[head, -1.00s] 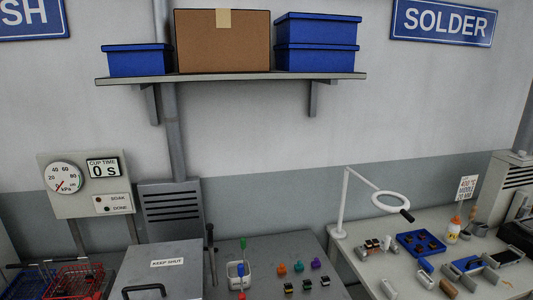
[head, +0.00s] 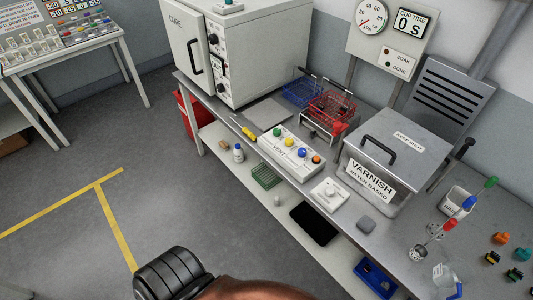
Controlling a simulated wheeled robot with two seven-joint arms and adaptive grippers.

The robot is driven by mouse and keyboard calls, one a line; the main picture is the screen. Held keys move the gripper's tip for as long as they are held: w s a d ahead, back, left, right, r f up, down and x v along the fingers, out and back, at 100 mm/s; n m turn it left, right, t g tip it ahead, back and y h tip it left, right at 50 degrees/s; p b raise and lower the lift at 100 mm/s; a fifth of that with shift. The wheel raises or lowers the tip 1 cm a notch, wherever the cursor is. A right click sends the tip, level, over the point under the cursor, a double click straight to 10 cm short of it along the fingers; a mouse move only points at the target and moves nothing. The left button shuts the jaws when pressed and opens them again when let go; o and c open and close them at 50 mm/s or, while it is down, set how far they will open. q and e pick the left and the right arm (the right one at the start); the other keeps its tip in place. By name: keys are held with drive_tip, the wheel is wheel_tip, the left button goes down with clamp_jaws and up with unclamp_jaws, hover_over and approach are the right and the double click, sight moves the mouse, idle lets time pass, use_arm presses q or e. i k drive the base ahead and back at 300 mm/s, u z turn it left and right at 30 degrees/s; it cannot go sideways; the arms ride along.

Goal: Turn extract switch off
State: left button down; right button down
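No label reading extract can be made out, so I cannot tell which control is the extract switch. A small white switch box (head: 330,195) with a round knob sits near the bench's front edge, in front of the varnish tank; its setting is too small to read. A white control panel (head: 291,152) with green, yellow, blue and orange knobs stands to its left. Another small white box with a green top (head: 228,5) is on the oven. Neither gripper shows; a black ribbed part with a brown link at the bottom is mine.
The grey varnish tank (head: 387,160) has a handled lid. Red (head: 332,110) and blue (head: 301,92) wire baskets stand behind the panel. The white oven (head: 235,50) is at the bench's left end. A yellow-handled tool (head: 243,128) lies near the edge. The floor at left is open.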

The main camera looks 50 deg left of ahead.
sight(302, 151)
drive_tip(key=u, duration=0.5)
drive_tip(key=k, duration=0.3)
drive_tip(key=u, duration=0.55)
